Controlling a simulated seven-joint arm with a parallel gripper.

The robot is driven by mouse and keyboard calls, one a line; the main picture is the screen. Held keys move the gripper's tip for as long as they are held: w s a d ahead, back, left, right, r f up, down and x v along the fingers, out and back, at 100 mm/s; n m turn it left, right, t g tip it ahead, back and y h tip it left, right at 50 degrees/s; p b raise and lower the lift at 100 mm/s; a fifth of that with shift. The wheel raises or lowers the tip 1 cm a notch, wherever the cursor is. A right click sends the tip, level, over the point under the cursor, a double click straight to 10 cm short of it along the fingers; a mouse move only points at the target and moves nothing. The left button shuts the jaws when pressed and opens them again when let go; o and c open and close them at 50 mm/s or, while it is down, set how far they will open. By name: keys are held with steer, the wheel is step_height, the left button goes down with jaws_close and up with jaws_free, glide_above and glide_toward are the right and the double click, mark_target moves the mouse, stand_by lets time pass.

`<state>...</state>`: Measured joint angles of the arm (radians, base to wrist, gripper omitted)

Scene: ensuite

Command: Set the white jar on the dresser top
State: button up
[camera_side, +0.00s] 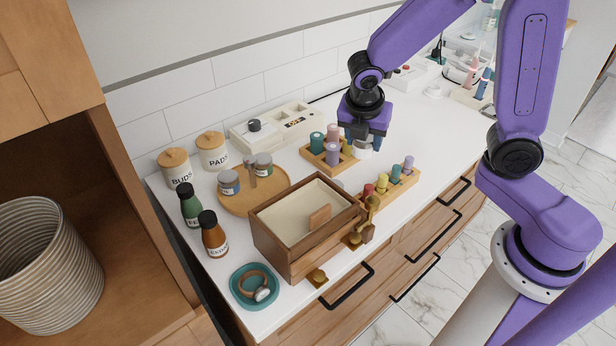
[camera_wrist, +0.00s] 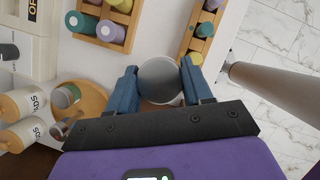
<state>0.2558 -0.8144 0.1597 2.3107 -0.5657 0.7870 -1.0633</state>
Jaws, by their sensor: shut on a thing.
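My gripper (camera_side: 366,136) is shut on the white jar (camera_side: 363,151), low over the right-centre of the white dresser top (camera_side: 440,130). In the wrist view my gripper (camera_wrist: 158,68) has its blue fingers on either side of the jar (camera_wrist: 160,82), whose round grey top faces the camera. In the side view the gripper hides much of the jar. I cannot tell whether its base touches the dresser top. The jar is just right of a wooden tray of coloured bottles (camera_side: 318,164).
A wooden rack of small bottles (camera_side: 402,187) stands at the front edge. An open wooden box (camera_side: 290,262), a round tray (camera_side: 281,177) with grey-lidded jars, and canisters (camera_side: 212,151) fill the left. A white case (camera_side: 250,140) stands behind. Right of the gripper is clear surface.

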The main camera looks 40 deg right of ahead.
steer(key=shift+s+a+n, duration=0.15)
steer(key=shift+s+a, duration=0.1)
steer(key=shift+a, duration=0.35)
steer(key=shift+s+a+n, duration=0.15)
steer(key=shift+s+a, duration=0.05)
steer(key=shift+a, duration=0.4)
steer(key=shift+w+a+f, duration=0.15)
steer(key=shift+w+a, duration=0.05)
steer(key=shift+w, duration=0.05)
steer(key=w+f, duration=0.2)
steer(key=w, duration=0.2)
steer(key=w+a+f, duration=0.1)
steer(key=w+f, duration=0.2)
steer(key=w, duration=0.1)
steer(key=w+f, duration=0.3)
steer(key=w, duration=0.1)
steer(key=shift+a+f, duration=0.15)
steer(key=shift+a, duration=0.25)
steer(key=shift+w+a+f, duration=0.1)
steer(key=shift+w+f, duration=0.35)
steer(key=shift+f, duration=0.15)
steer(key=shift+w+f, duration=0.1)
steer(key=shift+f, duration=1.5)
steer(key=shift+f, duration=0.1)
steer(key=o, duration=1.2)
